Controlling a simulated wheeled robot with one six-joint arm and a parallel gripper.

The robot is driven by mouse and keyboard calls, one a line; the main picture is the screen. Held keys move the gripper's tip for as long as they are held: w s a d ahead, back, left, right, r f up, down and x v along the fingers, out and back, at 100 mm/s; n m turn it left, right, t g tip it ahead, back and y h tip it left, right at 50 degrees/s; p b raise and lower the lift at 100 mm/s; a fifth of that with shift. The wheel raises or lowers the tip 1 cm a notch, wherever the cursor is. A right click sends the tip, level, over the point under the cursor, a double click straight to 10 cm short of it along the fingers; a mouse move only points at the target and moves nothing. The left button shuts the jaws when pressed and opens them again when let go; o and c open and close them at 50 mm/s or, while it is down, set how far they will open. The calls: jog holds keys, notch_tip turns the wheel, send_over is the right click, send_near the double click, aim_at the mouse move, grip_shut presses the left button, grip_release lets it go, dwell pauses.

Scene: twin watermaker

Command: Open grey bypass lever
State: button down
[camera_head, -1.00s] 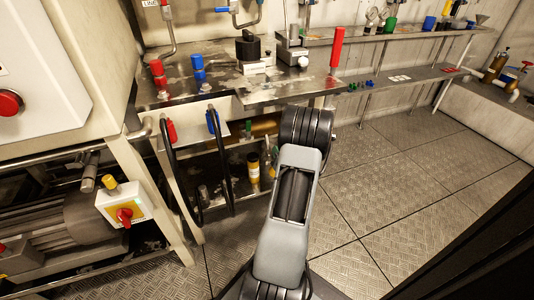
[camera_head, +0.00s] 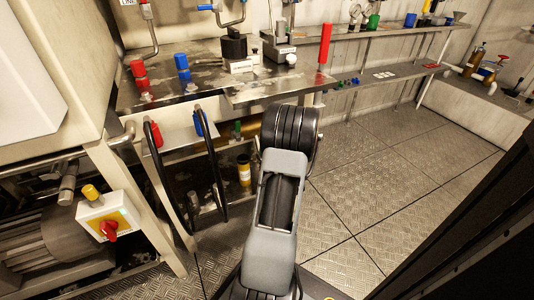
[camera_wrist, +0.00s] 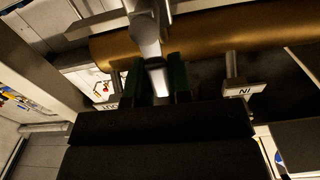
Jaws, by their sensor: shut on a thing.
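The grey bypass lever (camera_wrist: 146,38) shows in the wrist view as a pale metal bar in front of a brass-coloured cylinder. My gripper (camera_wrist: 157,78) has its two dark green fingers on either side of the lever's lower end and is shut on it. The lever's far end runs out of the top of the picture. In the head view my arm reaches down in front of the bench, and my gripper and the lever are hidden there.
The brass cylinder (camera_wrist: 205,38) lies across the wrist view, with an "IN" label (camera_wrist: 246,89) reading upside down. In the head view, two black hoses (camera_head: 214,165) hang left of my arm. The steel bench (camera_head: 200,82) stands above. Plate floor (camera_head: 385,165) is clear at right.

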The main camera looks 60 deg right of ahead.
jog(key=shift+s, duration=0.2)
jog(key=c, duration=1.4)
grip_release()
jog(key=shift+d, duration=0.1)
jog(key=o, duration=0.4)
jog(key=shift+w, duration=0.1)
jog(key=shift+c, duration=0.2)
jog(key=p+v, duration=0.3)
jog(key=v, duration=1.1)
jog(key=shift+w, duration=0.1)
